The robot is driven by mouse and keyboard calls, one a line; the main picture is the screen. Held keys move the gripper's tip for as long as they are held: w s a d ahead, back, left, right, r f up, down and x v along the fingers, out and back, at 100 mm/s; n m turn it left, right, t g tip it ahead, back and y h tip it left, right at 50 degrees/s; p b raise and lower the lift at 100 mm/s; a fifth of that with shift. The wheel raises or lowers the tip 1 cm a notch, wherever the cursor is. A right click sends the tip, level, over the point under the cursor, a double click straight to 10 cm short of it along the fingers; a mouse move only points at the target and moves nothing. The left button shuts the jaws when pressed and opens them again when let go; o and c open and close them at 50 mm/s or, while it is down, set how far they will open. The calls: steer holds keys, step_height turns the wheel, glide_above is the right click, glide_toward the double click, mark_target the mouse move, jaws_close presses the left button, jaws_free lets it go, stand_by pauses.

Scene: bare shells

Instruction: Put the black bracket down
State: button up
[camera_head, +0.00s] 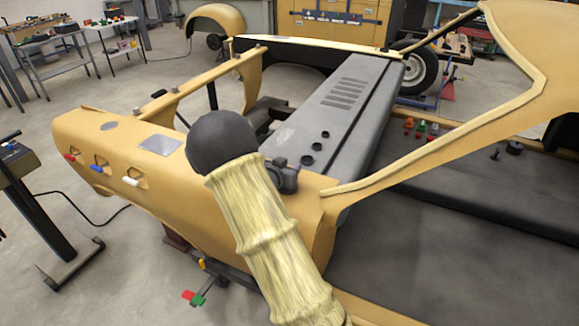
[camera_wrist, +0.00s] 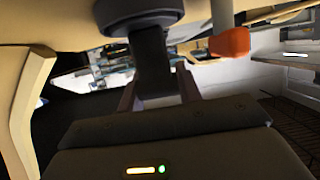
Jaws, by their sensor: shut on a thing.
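In the wrist view my gripper (camera_wrist: 157,90) is shut on a dark upright piece, which I take to be the black bracket (camera_wrist: 152,62). The piece sits between both fingers and reaches up to a wide, dark rounded part at the top of the picture. I cannot tell whether that part belongs to it. In the head view my sleeved arm crosses the yellow car shell (camera_head: 215,215), and my gripper is not clearly seen. A small black thing (camera_head: 284,177) shows just right of the arm on the shell's dash; I cannot tell whether it is the bracket.
A long grey vented panel (camera_head: 340,105) with several dark round fittings lies beyond the dash. A yellow pillar (camera_head: 450,150) slants across the right. An orange-red thing (camera_wrist: 230,42) hangs near my gripper.

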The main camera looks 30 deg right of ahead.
steer(key=o, duration=1.2)
steer(key=shift+r, duration=0.25)
steer(key=b+v, duration=0.1)
steer(key=v, duration=1.1)
